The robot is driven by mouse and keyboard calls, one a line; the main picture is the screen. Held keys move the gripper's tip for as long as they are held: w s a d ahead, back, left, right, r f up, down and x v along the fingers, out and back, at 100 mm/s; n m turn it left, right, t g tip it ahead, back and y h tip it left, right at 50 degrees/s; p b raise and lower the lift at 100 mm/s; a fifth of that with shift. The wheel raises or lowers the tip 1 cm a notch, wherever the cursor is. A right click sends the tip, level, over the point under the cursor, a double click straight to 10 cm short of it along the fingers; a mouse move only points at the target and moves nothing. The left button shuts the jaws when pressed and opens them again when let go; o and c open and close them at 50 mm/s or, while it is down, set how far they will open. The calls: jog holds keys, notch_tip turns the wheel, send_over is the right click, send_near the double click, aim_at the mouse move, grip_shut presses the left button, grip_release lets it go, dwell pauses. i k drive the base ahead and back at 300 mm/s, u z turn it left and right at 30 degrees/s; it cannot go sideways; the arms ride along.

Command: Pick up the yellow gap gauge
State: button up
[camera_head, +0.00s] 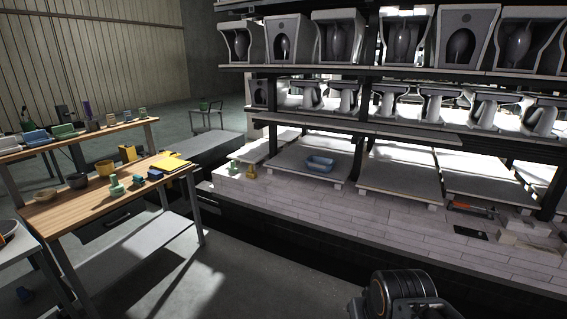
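Several yellow things show in the head view, and I cannot tell for sure which is the gap gauge. A small yellow object (250,172) stands on the light brick deck at the left end of the kiln car, beside a pale green object (233,166). A flat yellow piece (171,163) lies at the right end of the wooden workbench (60,212). A yellow block (127,153) stands at that bench's back edge. A dark part of my arm with an orange ring shows at the bottom right, far from all of these. My gripper's fingers are not visible.
The kiln car's shelves hold rows of toilets and basins. A blue basin (320,162) sits on a low slab (290,163). Grey floor (240,265) lies open between bench and car.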

aim_at(250, 174)
jog(key=z, duration=0.05)
jog(key=i, duration=2.5)
jog(key=u, duration=0.95)
jog(key=i, duration=1.85)
jog(key=u, duration=1.05)
jog(key=i, duration=0.5)
jog(key=u, duration=0.15)
